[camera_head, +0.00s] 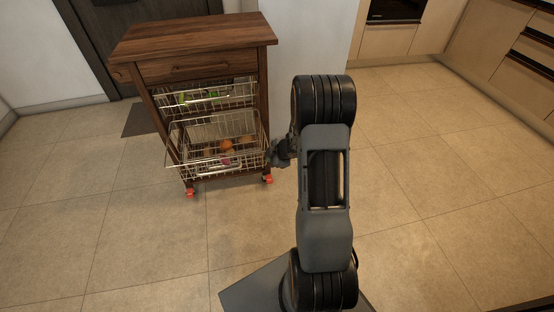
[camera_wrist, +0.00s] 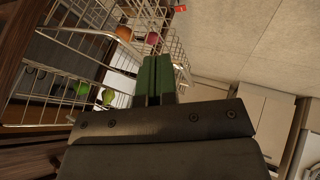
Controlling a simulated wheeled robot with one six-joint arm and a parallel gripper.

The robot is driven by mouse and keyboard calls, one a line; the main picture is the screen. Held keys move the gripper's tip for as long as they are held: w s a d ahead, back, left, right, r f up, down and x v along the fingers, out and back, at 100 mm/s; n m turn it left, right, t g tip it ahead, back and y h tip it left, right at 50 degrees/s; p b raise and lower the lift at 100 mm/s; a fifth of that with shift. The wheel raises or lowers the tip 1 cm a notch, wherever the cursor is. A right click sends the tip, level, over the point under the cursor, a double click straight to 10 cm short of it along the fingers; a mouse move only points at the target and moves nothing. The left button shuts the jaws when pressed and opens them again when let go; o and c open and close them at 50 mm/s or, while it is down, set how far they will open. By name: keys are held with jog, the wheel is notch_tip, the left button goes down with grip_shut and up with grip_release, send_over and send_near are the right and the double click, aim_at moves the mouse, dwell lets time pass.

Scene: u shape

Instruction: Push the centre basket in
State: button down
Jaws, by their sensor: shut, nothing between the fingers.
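A wooden kitchen cart (camera_head: 195,50) holds two wire baskets under its drawer. The upper basket (camera_head: 210,103) holds green items and sticks out a little in front. The lower basket (camera_head: 190,168) holds round orange and reddish items and sticks out further. In the wrist view the basket with green items (camera_wrist: 50,77) is at left, and the one with round items (camera_wrist: 172,45) is at the top. My gripper (camera_head: 272,155) is beside the lower basket's right front corner. Its green fingers (camera_wrist: 157,62) are shut and empty, overlapping the basket wires; contact cannot be told.
The cart stands on castors with red parts (camera_head: 267,179) on a tiled floor. A dark mat (camera_head: 140,118) lies left of it, by a dark door (camera_head: 90,40). Kitchen cabinets (camera_head: 520,70) stand at the right. Open floor (camera_head: 430,170) lies right of my arm.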

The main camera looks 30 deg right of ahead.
aim_at(261, 155)
jog(key=shift+w+d+f+b, duration=0.15)
jog(key=shift+w+f, duration=0.2)
jog(key=shift+w, duration=0.55)
jog(key=shift+w+d+f+b, duration=0.15)
jog(key=shift+w+f, duration=0.25)
jog(key=shift+w, duration=0.5)
jog(key=shift+w+f+b, duration=0.15)
jog(key=shift+w+f, duration=0.2)
jog(key=shift+w, duration=0.55)
